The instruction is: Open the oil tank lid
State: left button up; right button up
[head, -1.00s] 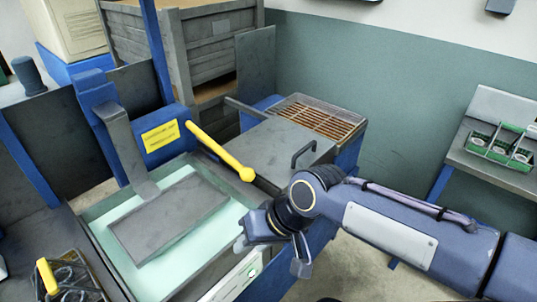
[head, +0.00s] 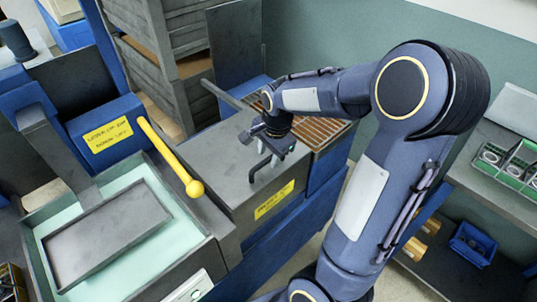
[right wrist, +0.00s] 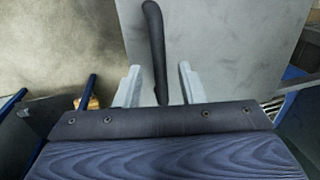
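The oil tank lid (head: 208,158) is a flat grey plate in the middle of the head view, lying closed. Its dark bar handle (head: 252,172) stands at its right edge, and the handle also shows in the right wrist view (right wrist: 155,45). My right gripper (head: 279,150) is just above the handle. In the right wrist view my right gripper (right wrist: 158,88) has its two pale fingers apart, one on each side of the handle, with gaps to it. My left gripper is out of view.
Left of the lid is a tray of pale green liquid (head: 180,235) with a grey plate (head: 105,232). A yellow ball-ended lever (head: 170,160) stands between. A rusty grate (head: 325,130) lies behind right. A green tray of rings (head: 510,165) sits on the right shelf.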

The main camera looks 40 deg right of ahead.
jog(key=shift+w+d+f, duration=0.1)
jog(key=shift+f, duration=0.5)
jog(key=shift+c, duration=0.4)
grip_shut()
jog(key=shift+r, duration=0.1)
